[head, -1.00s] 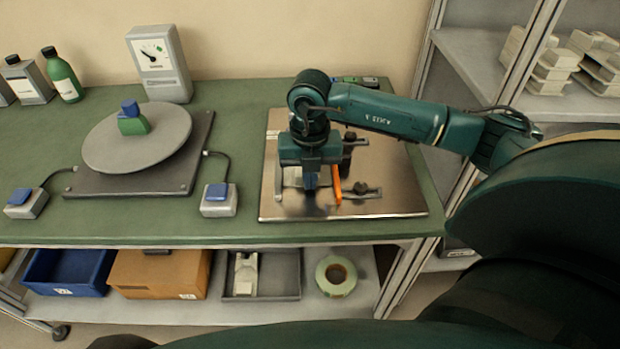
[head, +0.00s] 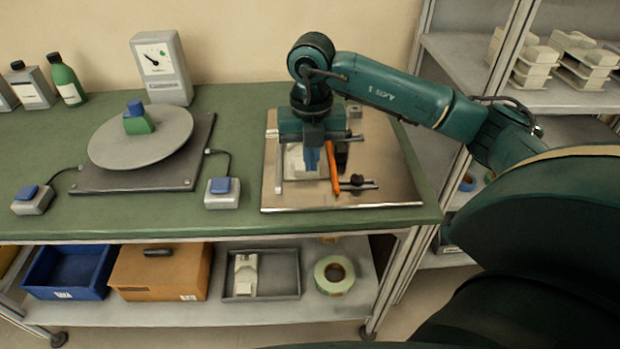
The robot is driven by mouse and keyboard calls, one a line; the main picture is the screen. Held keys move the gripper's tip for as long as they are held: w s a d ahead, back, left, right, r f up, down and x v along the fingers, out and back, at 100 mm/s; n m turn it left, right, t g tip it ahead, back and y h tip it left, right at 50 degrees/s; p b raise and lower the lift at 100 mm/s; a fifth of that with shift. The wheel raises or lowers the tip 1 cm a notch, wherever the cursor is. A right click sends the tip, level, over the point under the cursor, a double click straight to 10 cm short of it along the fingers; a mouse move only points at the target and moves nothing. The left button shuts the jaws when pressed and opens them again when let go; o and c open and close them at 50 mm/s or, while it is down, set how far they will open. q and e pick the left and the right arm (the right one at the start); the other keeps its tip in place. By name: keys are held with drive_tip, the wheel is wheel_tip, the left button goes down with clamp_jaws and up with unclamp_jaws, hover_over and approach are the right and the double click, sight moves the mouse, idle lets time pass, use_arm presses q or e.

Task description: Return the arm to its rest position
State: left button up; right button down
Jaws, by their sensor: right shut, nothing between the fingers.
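My right gripper (head: 312,163) hangs pointing down over the metal plate (head: 400,190) at the right of the green bench. Its blue fingers are together with nothing between them. An orange bar (head: 334,180) stands just right of the fingers, and a pale block (head: 295,160) shows behind them. I cannot tell how far above the plate the fingertips are. My right arm (head: 400,95) reaches in from the right side. My left gripper is not in view.
A round turntable (head: 165,150) with a green and blue piece (head: 137,122) stands left on the bench (head: 240,130). A gauge box (head: 161,68) and bottles (head: 66,82) stand at the back. A tape roll (head: 334,274), blue bin (head: 68,270) and carton (head: 160,272) sit below.

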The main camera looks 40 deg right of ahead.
drive_tip(key=shift+r, duration=1.7)
